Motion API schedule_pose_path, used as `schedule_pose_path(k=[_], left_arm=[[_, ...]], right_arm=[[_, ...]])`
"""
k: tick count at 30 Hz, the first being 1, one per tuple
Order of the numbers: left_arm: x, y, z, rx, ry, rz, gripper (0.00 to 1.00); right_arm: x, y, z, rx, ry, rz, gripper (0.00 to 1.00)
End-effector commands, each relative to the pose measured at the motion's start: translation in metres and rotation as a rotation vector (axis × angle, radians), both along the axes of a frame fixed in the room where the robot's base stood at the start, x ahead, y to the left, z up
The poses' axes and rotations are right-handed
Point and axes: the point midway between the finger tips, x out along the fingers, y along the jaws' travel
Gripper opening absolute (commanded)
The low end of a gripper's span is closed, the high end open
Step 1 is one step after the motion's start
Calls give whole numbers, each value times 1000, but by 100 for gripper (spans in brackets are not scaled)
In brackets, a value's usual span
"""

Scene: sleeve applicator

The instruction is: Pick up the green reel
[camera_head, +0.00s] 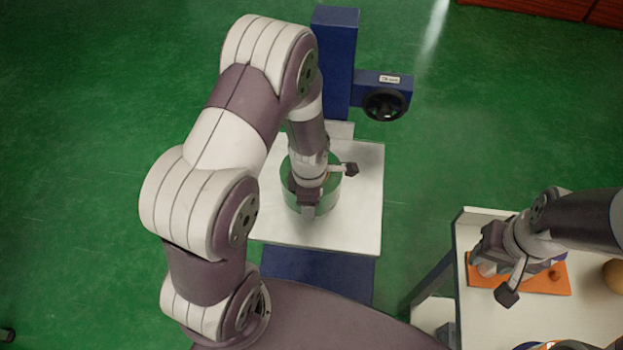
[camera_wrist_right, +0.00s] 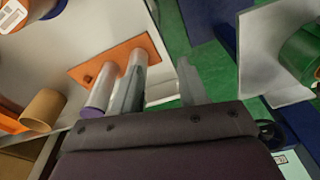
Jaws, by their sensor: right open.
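The green reel (camera_head: 331,194) sits on the white plate (camera_head: 362,220) of a blue machine in the head view. It also shows at the upper right of the right wrist view (camera_wrist_right: 303,52). My left gripper (camera_head: 306,207) points down at the reel and hides part of it; I cannot tell whether its jaws are open or touch the reel. My right gripper (camera_head: 490,258) is over the side table, well to the right of the reel. Its two grey fingers (camera_wrist_right: 160,80) are spread apart in the right wrist view, with nothing seen held between them.
A side table (camera_head: 475,325) carries an orange base (camera_head: 555,279) with a silvery, purple-ended cylinder (camera_wrist_right: 103,88) beside my right finger. A tan cylinder (camera_wrist_right: 43,109) is nearby. The blue machine column (camera_head: 335,60) with a black handwheel (camera_head: 385,104) rises behind the reel.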

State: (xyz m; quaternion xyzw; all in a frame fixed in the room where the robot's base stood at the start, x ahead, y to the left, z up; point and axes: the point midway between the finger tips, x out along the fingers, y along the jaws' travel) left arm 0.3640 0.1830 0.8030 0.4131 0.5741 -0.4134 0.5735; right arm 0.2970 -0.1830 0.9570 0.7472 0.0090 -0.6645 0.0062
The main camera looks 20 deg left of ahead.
Motion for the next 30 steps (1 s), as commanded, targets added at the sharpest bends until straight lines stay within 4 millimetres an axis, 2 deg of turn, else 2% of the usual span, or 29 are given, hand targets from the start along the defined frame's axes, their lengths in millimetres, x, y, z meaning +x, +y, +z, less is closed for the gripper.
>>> schedule_pose_path(k=[1, 6, 7, 30], left_arm=[[0, 0, 0, 0, 0, 0, 60], [0, 0, 0, 0, 0, 0, 4], [0, 0, 0, 0, 0, 0, 0], [0, 0, 0, 0, 0, 0, 0]], right_arm=[[0, 0, 0, 0, 0, 0, 43], [0, 0, 0, 0, 0, 0, 43], [0, 0, 0, 0, 0, 0, 43], [0, 0, 0, 0, 0, 0, 43]])
